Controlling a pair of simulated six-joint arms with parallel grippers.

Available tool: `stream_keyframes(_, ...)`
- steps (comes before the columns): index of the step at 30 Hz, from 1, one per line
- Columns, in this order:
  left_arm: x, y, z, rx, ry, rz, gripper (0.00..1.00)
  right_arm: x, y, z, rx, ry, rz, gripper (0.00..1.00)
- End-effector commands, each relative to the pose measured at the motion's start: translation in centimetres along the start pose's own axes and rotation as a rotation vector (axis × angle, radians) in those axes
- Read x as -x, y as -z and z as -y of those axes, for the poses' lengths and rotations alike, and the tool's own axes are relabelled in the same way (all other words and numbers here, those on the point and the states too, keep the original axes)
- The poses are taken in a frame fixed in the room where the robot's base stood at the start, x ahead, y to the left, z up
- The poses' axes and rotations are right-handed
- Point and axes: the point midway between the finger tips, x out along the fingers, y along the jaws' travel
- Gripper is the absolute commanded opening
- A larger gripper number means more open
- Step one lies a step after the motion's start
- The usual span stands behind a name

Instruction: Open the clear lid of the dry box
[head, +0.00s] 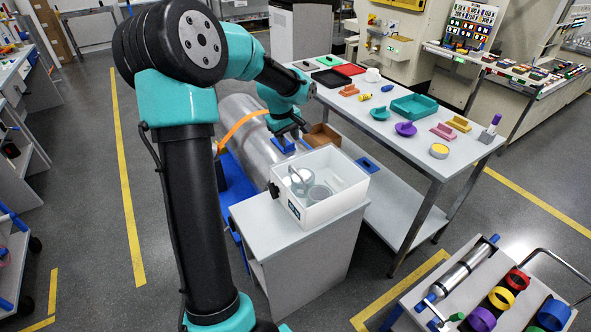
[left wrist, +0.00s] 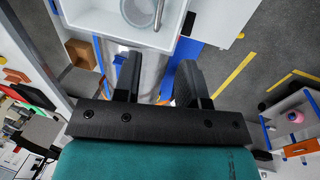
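The dry box (head: 330,209) is a white box on a grey-white cabinet in the head view. Its edge also shows at the top of the left wrist view (left wrist: 215,20). Round clear or grey items (head: 318,193) show within its rim. I cannot tell the clear lid apart from the open top, nor its angle. My left gripper (head: 289,141) is just beyond the box's far side, apart from it. In the left wrist view its two dark fingers (left wrist: 158,75) are spread with nothing between them. My right gripper is not in view.
The cabinet (head: 305,248) stands beside a long table (head: 405,150) with trays and coloured parts. A large metal cylinder (head: 250,130) lies behind the box. A cardboard box (head: 322,135) is close to my left gripper. A cart with rolls (head: 500,299) stands at lower right.

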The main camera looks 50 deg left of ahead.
Motion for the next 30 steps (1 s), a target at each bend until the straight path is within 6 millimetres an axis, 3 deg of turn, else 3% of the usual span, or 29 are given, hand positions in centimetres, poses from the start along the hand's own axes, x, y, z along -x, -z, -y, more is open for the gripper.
stream_keyframes(21, -12.2, -0.1, 0.1, -0.001, 0.003, 0.003, 0.38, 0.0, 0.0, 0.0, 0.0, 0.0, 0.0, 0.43)
stream_keyframes(30, -14.8, 0.0, 0.1, 0.0, 0.0, 0.001, 0.38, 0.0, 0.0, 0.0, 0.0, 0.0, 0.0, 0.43)
